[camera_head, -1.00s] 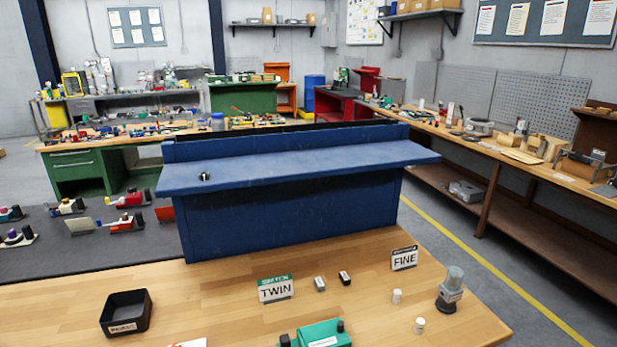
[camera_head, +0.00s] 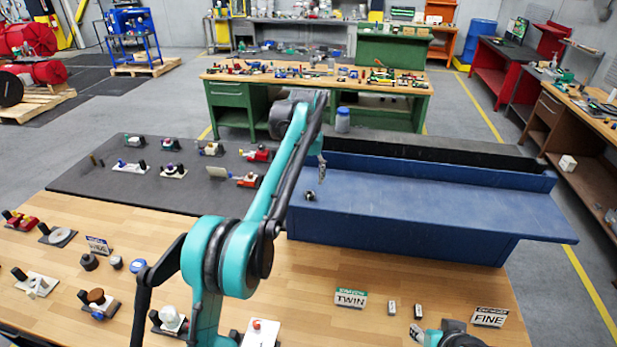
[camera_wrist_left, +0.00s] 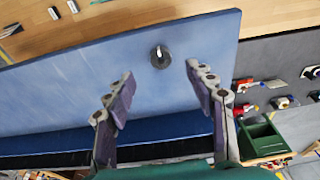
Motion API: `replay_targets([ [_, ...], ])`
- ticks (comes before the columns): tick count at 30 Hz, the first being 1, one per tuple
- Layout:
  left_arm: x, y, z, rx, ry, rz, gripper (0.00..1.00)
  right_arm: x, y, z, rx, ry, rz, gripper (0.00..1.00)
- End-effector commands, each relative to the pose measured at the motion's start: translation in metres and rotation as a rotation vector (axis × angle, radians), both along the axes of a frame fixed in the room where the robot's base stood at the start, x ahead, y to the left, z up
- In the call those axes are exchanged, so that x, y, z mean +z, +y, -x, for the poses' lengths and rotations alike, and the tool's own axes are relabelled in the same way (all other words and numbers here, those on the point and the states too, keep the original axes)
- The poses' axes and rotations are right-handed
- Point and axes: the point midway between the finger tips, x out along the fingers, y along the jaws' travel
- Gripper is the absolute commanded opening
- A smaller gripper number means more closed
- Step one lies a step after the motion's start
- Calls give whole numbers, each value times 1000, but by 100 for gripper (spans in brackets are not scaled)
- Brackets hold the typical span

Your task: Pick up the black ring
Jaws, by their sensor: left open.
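The black ring (camera_head: 310,196) is a small dark round piece with a light spot in its middle. It lies on the left end of the blue bench top (camera_head: 430,205) in the head view. The wrist view shows it too (camera_wrist_left: 160,57), a little beyond the fingertips and roughly centred between them. My left gripper (camera_head: 322,172) is small in the head view, above and just behind the ring. Its two fingers (camera_wrist_left: 160,76) are spread apart in the wrist view, with nothing between them.
A wooden table (camera_head: 300,265) stands in front, with TWIN (camera_head: 350,298) and FINE (camera_head: 490,317) signs. A dark mat (camera_head: 130,190) with several small valve pieces lies left of the blue bench. The bench top around the ring is clear.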

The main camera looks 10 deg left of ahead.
Motion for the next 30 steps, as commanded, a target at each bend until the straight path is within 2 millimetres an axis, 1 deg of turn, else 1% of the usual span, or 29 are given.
replay_targets([
  [1, 5, -1, -5, 0, 7, 0, 55, 10, 0, 0, 0, 0, 0, 39],
  [5, -2, -2, -12, 0, 19, -1, 55, 14, 0, 0, 0, 0, 0, 39],
  [11, -26, -1, -15, 0, 20, -1, 55, 14, 0, 0, 0, 0, 0, 39],
  [14, -37, 0, -16, 1, 19, -1, 55, 18, 0, 0, 0, 0, 0, 39],
  [18, -58, 3, -19, 0, 19, -1, 55, 25, 0, 0, 0, 0, 0, 39],
  [21, -71, 3, -21, 0, 19, -1, 55, 26, 0, 0, 0, 0, 0, 39],
  [24, -77, 2, -21, 0, 19, -1, 55, 27, 0, 0, 0, 0, 0, 39],
  [30, -77, 2, -21, 0, 19, -1, 55, 26, 0, 0, 0, 0, 0, 39],
])
